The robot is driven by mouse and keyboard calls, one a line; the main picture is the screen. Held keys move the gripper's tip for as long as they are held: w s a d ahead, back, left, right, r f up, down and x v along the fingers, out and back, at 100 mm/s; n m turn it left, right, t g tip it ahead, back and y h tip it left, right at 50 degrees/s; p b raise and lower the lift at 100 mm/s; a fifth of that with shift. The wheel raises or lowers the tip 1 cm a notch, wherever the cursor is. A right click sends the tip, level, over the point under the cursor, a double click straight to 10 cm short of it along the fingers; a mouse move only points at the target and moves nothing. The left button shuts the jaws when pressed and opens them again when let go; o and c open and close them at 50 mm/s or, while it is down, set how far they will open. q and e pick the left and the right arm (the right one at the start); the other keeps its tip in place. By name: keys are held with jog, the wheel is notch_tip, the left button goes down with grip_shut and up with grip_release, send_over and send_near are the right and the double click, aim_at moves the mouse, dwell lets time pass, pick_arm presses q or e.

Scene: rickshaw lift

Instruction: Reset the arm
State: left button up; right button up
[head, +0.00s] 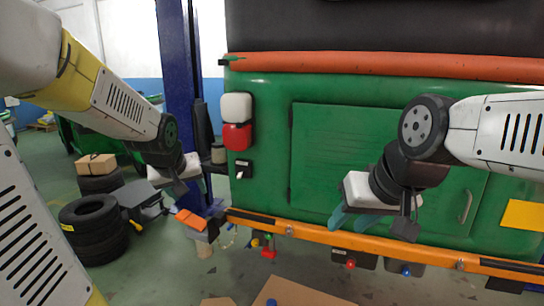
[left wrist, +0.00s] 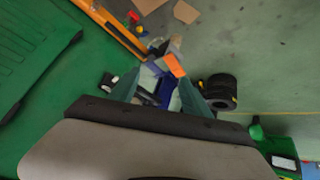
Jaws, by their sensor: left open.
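My left gripper (head: 187,190) hangs in the air left of the green rickshaw's back. In the left wrist view its two teal fingers (left wrist: 160,78) are spread with nothing held between them. My right gripper (head: 349,226) is in front of the rickshaw's green rear panel (head: 330,150), above the orange bumper bar (head: 340,238). Its teal fingers look apart and I see nothing between them. Both arms are bent, with the grippers held at about the same height. I cannot tell how close the right fingers are to the panel.
A blue lift post (head: 178,60) stands behind my left gripper. An orange-tipped lift arm (head: 190,219) lies below it. Stacked black tires (head: 92,228) and a cardboard box (head: 96,164) are at the left. Cardboard (head: 290,293) lies on the floor in front.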

pick_arm(q)
jog(key=s+d+r+m+h, duration=0.1)
jog(key=s+d+m, duration=0.1)
jog(key=s, duration=0.7)
jog(key=s+d+r+m+g+h, duration=0.1)
jog(key=s+d+r+m, duration=0.1)
jog(key=s+d, duration=0.3)
jog(key=s, duration=0.4)
jog(key=shift+s+d+r, duration=0.15)
jog(key=shift+s+r, duration=0.1)
jog(key=shift+s, duration=0.05)
